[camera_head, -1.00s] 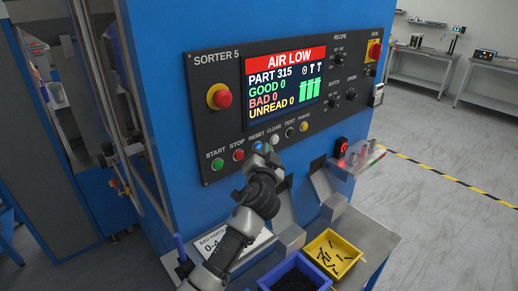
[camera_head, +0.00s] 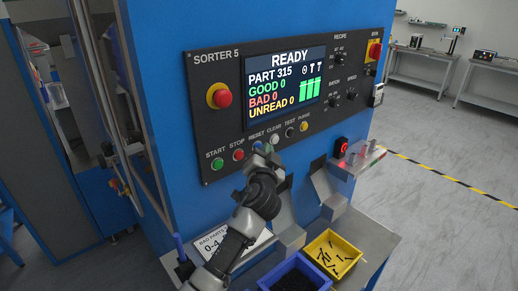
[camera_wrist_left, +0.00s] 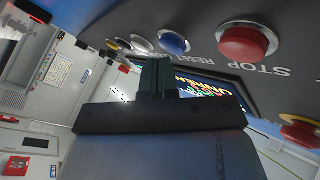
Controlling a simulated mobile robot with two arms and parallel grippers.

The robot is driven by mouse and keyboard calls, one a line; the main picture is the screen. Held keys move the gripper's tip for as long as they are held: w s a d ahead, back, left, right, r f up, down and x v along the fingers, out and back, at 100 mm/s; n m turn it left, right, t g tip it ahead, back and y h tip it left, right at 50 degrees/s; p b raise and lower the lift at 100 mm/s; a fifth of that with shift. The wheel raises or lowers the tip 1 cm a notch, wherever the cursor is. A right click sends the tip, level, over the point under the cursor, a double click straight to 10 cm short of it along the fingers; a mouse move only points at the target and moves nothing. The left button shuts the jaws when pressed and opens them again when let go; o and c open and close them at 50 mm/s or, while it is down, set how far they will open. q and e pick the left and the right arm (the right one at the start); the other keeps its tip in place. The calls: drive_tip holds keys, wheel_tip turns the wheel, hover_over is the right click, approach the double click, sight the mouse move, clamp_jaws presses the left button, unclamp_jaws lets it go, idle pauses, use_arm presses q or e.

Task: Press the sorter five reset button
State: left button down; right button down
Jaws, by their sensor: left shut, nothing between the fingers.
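The sorter five panel (camera_head: 205,125) is dark, on a blue machine. Its screen (camera_head: 285,88) reads READY on a white-on-dark header, with PART 315 and zero counts. The blue reset button (camera_head: 257,145) sits between the red stop button (camera_head: 238,155) and the white clear button (camera_head: 274,139). My left gripper (camera_head: 263,154) is shut and empty, just below and in front of the reset button. In the left wrist view its fingertips (camera_wrist_left: 157,64) point toward the panel, close to the blue reset button (camera_wrist_left: 174,43); I cannot tell whether they touch. My right gripper is not in view.
A red emergency stop (camera_head: 220,97) is left of the screen. Below the panel, chutes lead to a yellow bin (camera_head: 333,252) and a blue bin (camera_head: 297,273) with dark parts. A small fixture with a red light (camera_head: 341,147) juts out at right.

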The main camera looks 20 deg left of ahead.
use_arm(q)
drive_tip(key=shift+s+d, duration=0.25)
drive_tip(key=shift+d, duration=0.15)
drive_tip(key=s+d, duration=0.2)
drive_tip(key=d+b, duration=0.1)
drive_tip(key=d, duration=0.1)
drive_tip(key=shift+s+d, duration=0.1)
drive_tip(key=shift+s, duration=0.3)
idle(0.6)
